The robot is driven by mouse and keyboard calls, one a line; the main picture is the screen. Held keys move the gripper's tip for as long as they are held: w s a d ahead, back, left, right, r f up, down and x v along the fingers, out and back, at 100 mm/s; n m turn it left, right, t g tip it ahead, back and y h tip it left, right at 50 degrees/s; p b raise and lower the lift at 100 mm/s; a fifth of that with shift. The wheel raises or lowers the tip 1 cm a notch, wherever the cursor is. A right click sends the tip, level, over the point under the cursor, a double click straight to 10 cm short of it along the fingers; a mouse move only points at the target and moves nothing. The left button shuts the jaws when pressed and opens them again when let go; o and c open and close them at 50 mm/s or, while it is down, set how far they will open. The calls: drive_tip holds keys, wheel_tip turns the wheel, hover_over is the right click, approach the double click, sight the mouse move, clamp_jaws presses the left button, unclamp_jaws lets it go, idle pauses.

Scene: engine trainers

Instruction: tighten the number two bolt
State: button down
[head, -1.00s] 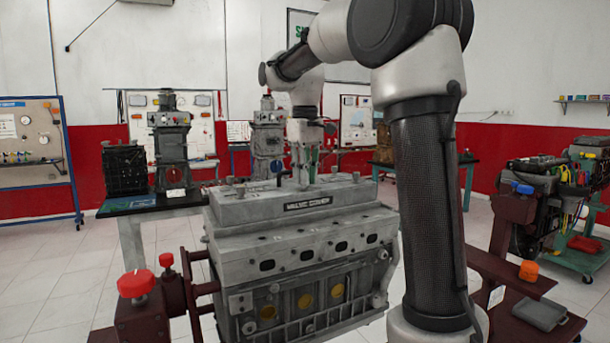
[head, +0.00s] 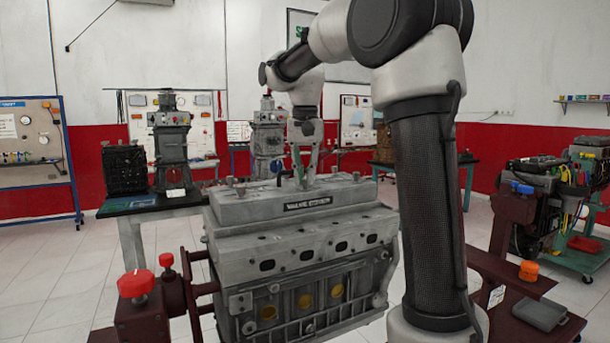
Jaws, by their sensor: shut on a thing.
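The engine block (head: 305,290) stands in the middle of the head view with the grey valve cover (head: 300,205) on top. Small bolt heads stand up along the cover, such as one at the left (head: 240,190) and one at the right (head: 356,176). I cannot read any bolt numbers. My gripper (head: 305,181) points straight down over the middle of the cover. Its fingers reach down to the cover top and are shut on a bolt there, which is mostly hidden between the fingertips.
Red knobs (head: 136,284) on the dark red stand are at the front left. An orange knob (head: 529,270) and a grey tray (head: 540,314) are at the right. A table (head: 145,205) with engine parts stands behind left. Another engine (head: 550,200) stands at the right.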

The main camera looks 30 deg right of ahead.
drive_tip(key=m, duration=0.5)
drive_tip(key=shift+s+f+m, duration=0.1)
drive_tip(key=shift+m, duration=2.4)
drive_tip(key=c, duration=1.4)
unclamp_jaws()
wheel_tip(320, 180, up, 12)
drive_tip(key=shift+r, duration=0.1)
